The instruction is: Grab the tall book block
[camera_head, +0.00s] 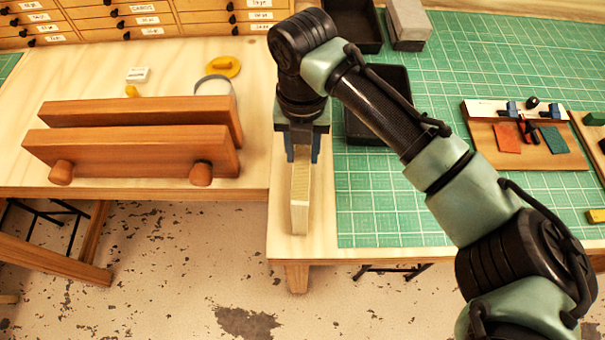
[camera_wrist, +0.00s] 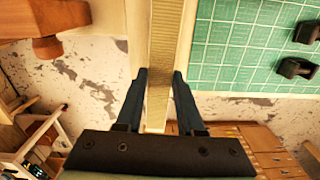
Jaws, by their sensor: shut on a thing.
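The tall book block (camera_head: 300,205) is a pale, narrow upright block with a tan ribbed top face, near the front edge of the wooden table strip. My gripper (camera_head: 303,158) is above its far part, with dark blue fingers on either side of it. In the wrist view the book block (camera_wrist: 162,60) runs between the two fingers of my gripper (camera_wrist: 160,85), which are shut on it. The fingers hide part of its sides. I cannot tell whether its bottom touches the table.
A wooden press (camera_head: 130,150) with two knobs stands to the left. A green cutting mat (camera_head: 390,210) lies to the right, with black trays (camera_head: 362,132) near my arm. A wooden board (camera_head: 540,155) with small tools is farther right. The table's front edge is close.

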